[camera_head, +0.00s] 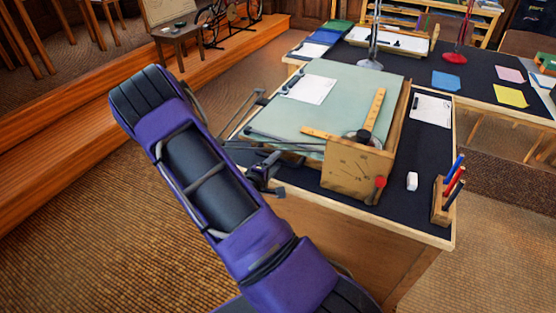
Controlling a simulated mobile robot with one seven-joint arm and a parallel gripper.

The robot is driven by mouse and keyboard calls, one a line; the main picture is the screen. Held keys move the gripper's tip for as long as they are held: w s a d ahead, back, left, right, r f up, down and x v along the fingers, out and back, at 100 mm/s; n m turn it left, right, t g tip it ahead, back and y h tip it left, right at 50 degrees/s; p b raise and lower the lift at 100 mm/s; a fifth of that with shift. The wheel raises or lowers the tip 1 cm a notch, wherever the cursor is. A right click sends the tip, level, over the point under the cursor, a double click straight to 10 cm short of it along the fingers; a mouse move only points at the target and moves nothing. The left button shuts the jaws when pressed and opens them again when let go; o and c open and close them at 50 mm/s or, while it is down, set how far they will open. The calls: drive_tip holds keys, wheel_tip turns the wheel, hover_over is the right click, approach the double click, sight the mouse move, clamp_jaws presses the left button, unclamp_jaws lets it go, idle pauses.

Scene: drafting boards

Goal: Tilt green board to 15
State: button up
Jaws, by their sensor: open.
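The pale green board (345,88) lies on the dark-topped desk, close to flat, with a white sheet and a wooden T-shaped rule on it. At its front right corner stands a wooden side panel (352,172) with dark scale marks, too small to read. A red knob (380,182) sits at the panel's right edge. My gripper (268,145) is at the board's left front edge, partly hidden behind my purple arm. Its thin dark fingers are apart and appear empty. I cannot tell whether they touch the board. The knob is well to the right of my gripper.
A pen holder (446,201), a white eraser (412,181) and a clipboard (431,108) occupy the desk's right side. A second desk (480,78) behind carries a red lamp (456,55) and colored papers. Open carpet lies left of the desk, before a wooden step (60,170).

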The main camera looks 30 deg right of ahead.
drive_tip(key=shift+x, duration=0.8)
clamp_jaws()
idle(0.9)
